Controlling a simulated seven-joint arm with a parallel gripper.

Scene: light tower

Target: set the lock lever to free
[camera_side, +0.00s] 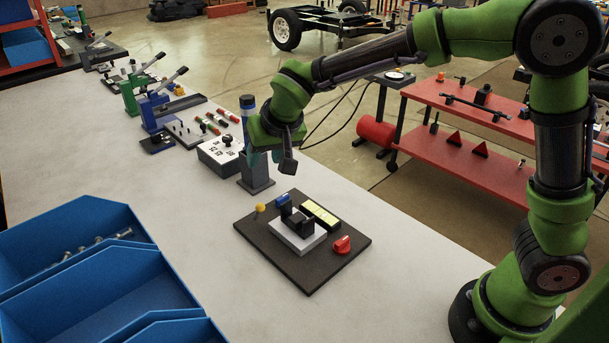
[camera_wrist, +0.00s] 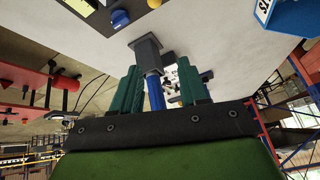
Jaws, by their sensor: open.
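A blue post with a black cap (camera_side: 248,104) rises from a dark grey square foot (camera_side: 257,184) on the bench. My gripper (camera_side: 262,160) is beside the post, pointing down, and partly overlaps it in the side view. In the wrist view its teal fingers (camera_wrist: 157,72) are open, with the blue post (camera_wrist: 155,94) showing between them and the grey foot (camera_wrist: 148,52) beyond. I cannot tell whether they touch it. A dark board (camera_side: 310,284) nearby carries a yellow ball knob (camera_side: 260,208), a blue part (camera_side: 283,199) and a red knob (camera_side: 342,245). I cannot tell which part is the lock lever.
A white button box (camera_side: 220,154) stands left of the post, with blue and green lever devices (camera_side: 155,108) farther back. Blue bins (camera_side: 75,245) fill the front left. A red cart (camera_side: 465,120) stands beyond the bench. The bench between bins and board is clear.

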